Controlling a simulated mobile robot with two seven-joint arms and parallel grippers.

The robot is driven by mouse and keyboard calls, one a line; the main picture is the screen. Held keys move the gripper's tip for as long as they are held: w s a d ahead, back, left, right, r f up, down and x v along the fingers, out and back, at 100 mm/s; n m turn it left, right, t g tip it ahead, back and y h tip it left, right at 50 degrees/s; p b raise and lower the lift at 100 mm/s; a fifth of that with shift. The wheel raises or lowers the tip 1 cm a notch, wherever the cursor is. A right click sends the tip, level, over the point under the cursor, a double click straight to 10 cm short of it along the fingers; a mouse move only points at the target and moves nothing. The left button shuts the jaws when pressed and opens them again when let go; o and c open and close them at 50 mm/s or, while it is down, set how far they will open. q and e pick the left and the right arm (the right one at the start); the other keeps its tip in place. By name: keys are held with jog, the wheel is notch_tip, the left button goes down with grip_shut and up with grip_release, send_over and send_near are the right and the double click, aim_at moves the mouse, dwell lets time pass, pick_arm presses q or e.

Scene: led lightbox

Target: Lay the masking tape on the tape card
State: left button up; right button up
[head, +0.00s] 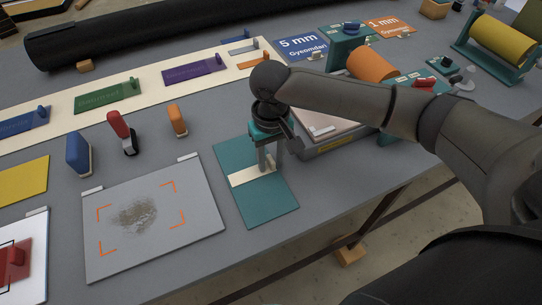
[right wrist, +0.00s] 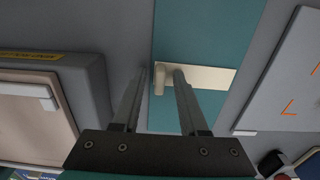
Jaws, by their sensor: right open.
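The teal tape card (head: 270,206) lies flat on the grey table. The masking tape (head: 245,177), a cream strip, lies across the card's middle. In the right wrist view the tape (right wrist: 212,77) runs crosswise on the teal card (right wrist: 205,32), with a small cream tab (right wrist: 159,76) at its left end. My right gripper (head: 267,168) points down over the tape's right end. In the right wrist view its fingers (right wrist: 159,72) are apart, with the tab in the gap between them. Whether either finger touches the tab is unclear. My left gripper is not in view.
A grey board with orange corner marks and a dark smudge (head: 200,215) lies left of the card. A raised grey case (head: 345,143) stands close on the right, under my right arm. Blue, red and orange handled items (head: 78,155) stand behind the board.

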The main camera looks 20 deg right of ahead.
jog(key=shift+r, duration=0.25)
notch_tip(320, 180, up, 12)
jog(key=p, duration=0.2)
